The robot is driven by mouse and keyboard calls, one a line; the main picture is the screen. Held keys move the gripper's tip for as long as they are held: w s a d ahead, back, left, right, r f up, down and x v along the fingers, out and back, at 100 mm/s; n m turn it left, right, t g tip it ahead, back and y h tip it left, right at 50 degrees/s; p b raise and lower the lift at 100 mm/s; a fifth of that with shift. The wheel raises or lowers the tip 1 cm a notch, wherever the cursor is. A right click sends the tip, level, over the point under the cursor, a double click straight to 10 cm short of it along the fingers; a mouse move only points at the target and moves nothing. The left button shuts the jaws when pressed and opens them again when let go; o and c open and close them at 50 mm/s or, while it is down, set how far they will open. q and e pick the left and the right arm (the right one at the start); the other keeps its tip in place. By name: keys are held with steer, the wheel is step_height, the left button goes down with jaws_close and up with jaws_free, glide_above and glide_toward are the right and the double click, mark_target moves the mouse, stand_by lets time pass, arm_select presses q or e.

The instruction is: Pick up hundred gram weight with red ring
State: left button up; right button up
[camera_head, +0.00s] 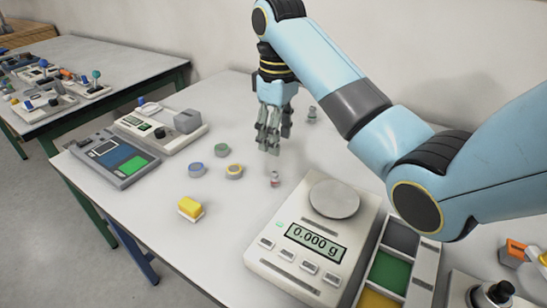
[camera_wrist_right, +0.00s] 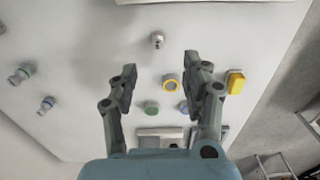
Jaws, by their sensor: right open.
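A small metal weight with a reddish ring (camera_head: 275,179) stands upright on the white table, just behind the scale. A small metal weight also shows in the right wrist view (camera_wrist_right: 157,40), beyond the fingertips, its ring colour hard to make out there. My right gripper (camera_head: 269,142) points down above the table, behind and slightly left of this weight. It is open and empty, and both fingers show apart in the wrist view (camera_wrist_right: 158,75). My left gripper is not in view.
A scale (camera_head: 283,256) reading 0.000 g stands in front, with a compartment tray (camera_head: 425,270) to its right. Round pieces with blue (camera_head: 196,170), green (camera_head: 222,150) and yellow (camera_head: 234,171) rings and a yellow block (camera_head: 190,207) lie left. Another weight (camera_head: 312,114) stands behind.

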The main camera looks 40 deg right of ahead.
mark_target(275, 173)
step_height(275, 173, down, 4)
steer(key=shift+b, duration=0.8)
steer(key=shift+f, duration=0.35)
steer(key=shift+w+f, duration=0.1)
steer(key=shift+f, duration=0.2)
steer(key=f, duration=0.5)
steer(key=shift+w+f+b, duration=0.1)
steer(key=shift+w+b, duration=0.2)
steer(key=shift+b, duration=0.05)
steer(key=shift+c, duration=1.4)
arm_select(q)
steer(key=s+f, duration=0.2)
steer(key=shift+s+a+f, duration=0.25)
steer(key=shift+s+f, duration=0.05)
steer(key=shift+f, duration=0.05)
arm_select(e)
jaws_close()
